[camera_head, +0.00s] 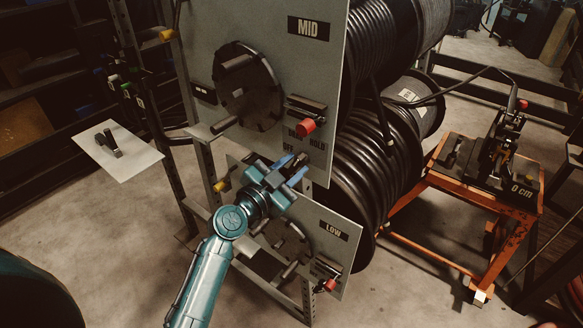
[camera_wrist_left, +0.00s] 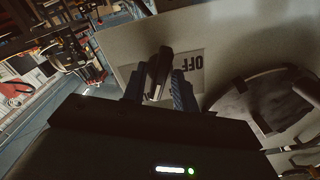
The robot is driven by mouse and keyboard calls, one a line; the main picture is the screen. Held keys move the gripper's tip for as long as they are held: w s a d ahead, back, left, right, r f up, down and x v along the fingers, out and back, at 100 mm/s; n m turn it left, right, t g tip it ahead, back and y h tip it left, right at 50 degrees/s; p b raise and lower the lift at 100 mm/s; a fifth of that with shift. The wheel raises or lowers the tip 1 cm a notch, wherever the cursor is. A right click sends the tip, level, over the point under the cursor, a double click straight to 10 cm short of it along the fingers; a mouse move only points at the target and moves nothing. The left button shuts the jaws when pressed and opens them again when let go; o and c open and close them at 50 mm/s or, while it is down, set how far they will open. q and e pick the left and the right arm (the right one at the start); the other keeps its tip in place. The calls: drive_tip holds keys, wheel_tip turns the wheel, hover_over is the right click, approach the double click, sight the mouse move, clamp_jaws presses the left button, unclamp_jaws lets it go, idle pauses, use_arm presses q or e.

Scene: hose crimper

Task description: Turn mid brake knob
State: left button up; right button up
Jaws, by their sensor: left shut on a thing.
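The MID panel (camera_head: 262,30) is a grey upright plate with OFF and HOLD lettering near its lower right edge. The mid brake knob (camera_wrist_left: 158,72) is a dark, narrow block in front of the pale OFF label in the left wrist view. My left gripper (camera_head: 292,168) is at the lower edge of the MID panel, beneath that lettering. Its two blue fingers stand on either side of the knob and are shut on it. In the head view the gripper hides most of the knob. My right gripper is in neither view.
A red knob (camera_head: 306,126) on a dark bracket sits just above the lettering. A round dark disc (camera_head: 248,88) is at its left. The LOW panel (camera_head: 318,218) is below. Black hose reels (camera_head: 375,160) stand behind. An orange cart (camera_head: 480,195) is at right.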

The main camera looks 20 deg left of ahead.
use_arm(q)
drive_tip(key=n, duration=0.5)
drive_tip(key=shift+n, duration=0.3)
drive_tip(key=n+p, duration=0.1)
drive_tip(key=n, duration=0.4)
drive_tip(key=shift+n, duration=0.3)
drive_tip(key=o, duration=0.6)
drive_tip(key=shift+s, duration=0.15)
drive_tip(key=shift+b+v, duration=0.9)
drive_tip(key=shift+v, duration=5.6)
